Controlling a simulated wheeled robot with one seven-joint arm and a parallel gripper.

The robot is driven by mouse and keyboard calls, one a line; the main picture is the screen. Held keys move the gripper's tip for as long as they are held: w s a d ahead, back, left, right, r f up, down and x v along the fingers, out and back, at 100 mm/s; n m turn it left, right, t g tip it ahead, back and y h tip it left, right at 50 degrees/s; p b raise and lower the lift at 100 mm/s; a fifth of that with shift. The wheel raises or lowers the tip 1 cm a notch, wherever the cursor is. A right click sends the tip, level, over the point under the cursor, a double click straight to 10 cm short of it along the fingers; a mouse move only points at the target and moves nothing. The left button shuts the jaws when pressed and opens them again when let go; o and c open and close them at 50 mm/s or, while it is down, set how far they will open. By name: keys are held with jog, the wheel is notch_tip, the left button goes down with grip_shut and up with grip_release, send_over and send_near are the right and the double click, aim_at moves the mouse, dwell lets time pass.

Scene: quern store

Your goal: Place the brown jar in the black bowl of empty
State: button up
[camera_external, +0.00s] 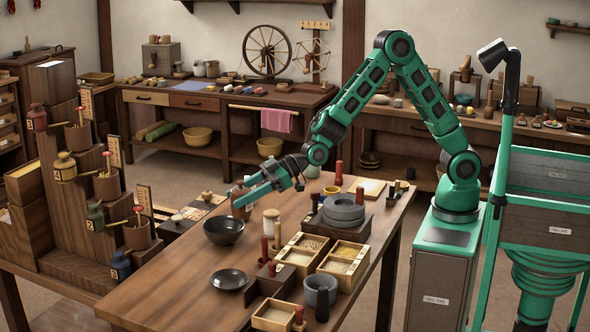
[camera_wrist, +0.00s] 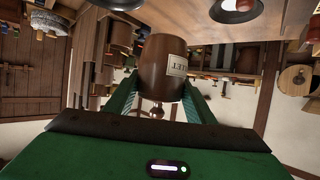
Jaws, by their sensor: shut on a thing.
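The brown jar (camera_external: 240,210) is between the fingers of my gripper (camera_external: 243,196), just behind the black bowl from the external camera. In the wrist view the jar (camera_wrist: 160,60) shows a pale label, partly readable, and my green gripper (camera_wrist: 161,85) is shut on its sides. The deep black bowl (camera_external: 224,232) stands on the wooden table near its left edge and looks empty. The jar is close to the bowl's far rim, not in it. The exact height of the jar over the table is hard to tell.
A shallow black dish (camera_external: 229,280) lies in front of the bowl. A cream jar (camera_external: 271,222) and a red-handled piece stand to the right. Open grain boxes (camera_external: 302,250) and a stone quern (camera_external: 344,212) fill the right side. The table's front left is clear.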

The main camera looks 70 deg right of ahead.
jog(key=w+d+f, duration=0.5)
jog(key=w+f, duration=0.2)
jog(key=f, duration=0.2)
jog(key=shift+d, duration=0.15)
jog(key=shift+f, duration=0.7)
jog(key=o, duration=1.3)
jog(key=shift+o, duration=0.2)
jog(key=shift+r, duration=0.3)
jog(key=v, duration=1.2)
jog(key=shift+r, duration=0.2)
